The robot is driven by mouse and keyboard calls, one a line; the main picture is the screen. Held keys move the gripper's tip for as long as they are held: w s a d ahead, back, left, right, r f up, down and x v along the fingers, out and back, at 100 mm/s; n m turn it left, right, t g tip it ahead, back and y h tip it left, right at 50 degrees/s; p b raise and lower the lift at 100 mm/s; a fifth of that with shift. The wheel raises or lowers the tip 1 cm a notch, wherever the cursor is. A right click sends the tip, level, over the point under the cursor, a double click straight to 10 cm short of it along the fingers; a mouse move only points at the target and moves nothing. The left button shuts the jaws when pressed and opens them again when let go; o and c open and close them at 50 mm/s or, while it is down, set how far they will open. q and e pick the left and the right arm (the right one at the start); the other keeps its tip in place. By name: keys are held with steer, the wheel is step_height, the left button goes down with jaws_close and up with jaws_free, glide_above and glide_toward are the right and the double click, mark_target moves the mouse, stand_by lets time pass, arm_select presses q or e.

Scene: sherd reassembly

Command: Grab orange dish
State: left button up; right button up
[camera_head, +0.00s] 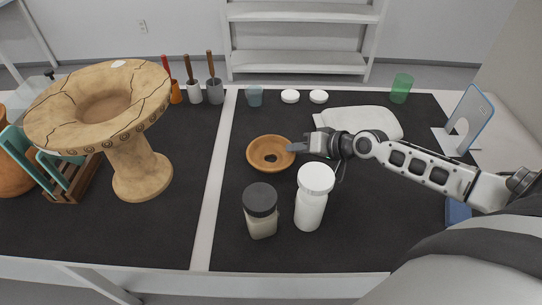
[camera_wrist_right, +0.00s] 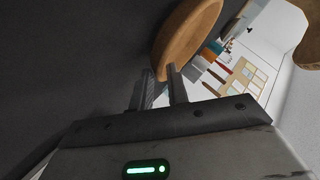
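My right gripper (camera_head: 297,147) reaches in from the right to the dish's right rim. In the right wrist view my right gripper's fingers (camera_wrist_right: 161,78) are close together, with the rim between their tips. I cannot tell if the dish is lifted off the table. My left gripper is not in view.
A dark-lidded jar (camera_head: 261,212) and a white bottle (camera_head: 311,198) stand in front of the dish. A cracked tan pedestal vessel (camera_head: 140,170) stands left.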

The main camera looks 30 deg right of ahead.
steer(key=shift+x, duration=0.95)
steer(key=shift+c, duration=0.3)
jaws_close()
steer(key=shift+r, duration=0.15)
